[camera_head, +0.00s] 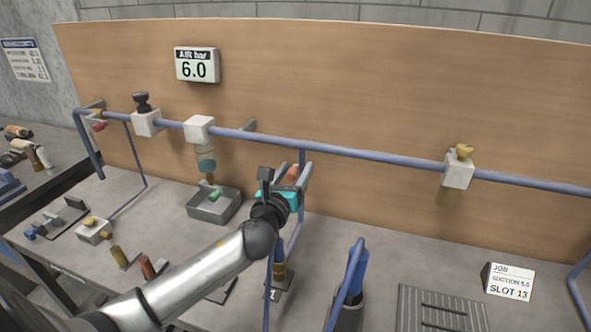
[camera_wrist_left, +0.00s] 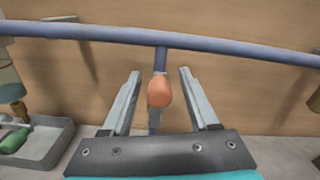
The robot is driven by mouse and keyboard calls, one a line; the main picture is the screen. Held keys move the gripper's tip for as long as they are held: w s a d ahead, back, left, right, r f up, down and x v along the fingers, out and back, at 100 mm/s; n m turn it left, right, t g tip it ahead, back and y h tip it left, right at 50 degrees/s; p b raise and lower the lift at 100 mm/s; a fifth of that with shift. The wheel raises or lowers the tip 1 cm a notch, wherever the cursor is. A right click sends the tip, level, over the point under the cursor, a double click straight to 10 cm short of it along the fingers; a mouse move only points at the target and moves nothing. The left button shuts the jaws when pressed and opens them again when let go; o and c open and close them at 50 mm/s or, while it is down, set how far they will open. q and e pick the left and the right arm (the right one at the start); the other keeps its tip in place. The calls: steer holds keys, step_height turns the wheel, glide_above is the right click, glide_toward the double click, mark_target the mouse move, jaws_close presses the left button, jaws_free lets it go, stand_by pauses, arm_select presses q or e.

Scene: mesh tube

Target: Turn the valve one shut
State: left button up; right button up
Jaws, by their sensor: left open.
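An orange valve handle (camera_wrist_left: 160,92) sits on a thin vertical pipe that drops from the blue air line. In the head view the handle (camera_head: 292,173) shows partly behind my left gripper (camera_head: 287,174). A plate marked "1" (camera_head: 274,295) stands at the foot of that drop. In the left wrist view my left gripper (camera_wrist_left: 159,75) is open, with one finger on each side of the handle. Gaps show between the handle and both fingers. My right gripper is not in view.
The blue air line (camera_head: 330,150) runs across in front of the wooden board (camera_head: 380,90). A grey tray (camera_head: 214,208) with a green item stands left of my gripper. A gauge (camera_head: 197,65) reads 6.0. A blue tool (camera_head: 355,272) in a holder stands to the right.

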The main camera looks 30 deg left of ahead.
arm_select(q)
steer(key=shift+w, duration=0.35)
jaws_close()
stand_by(0.3)
stand_by(1.0)
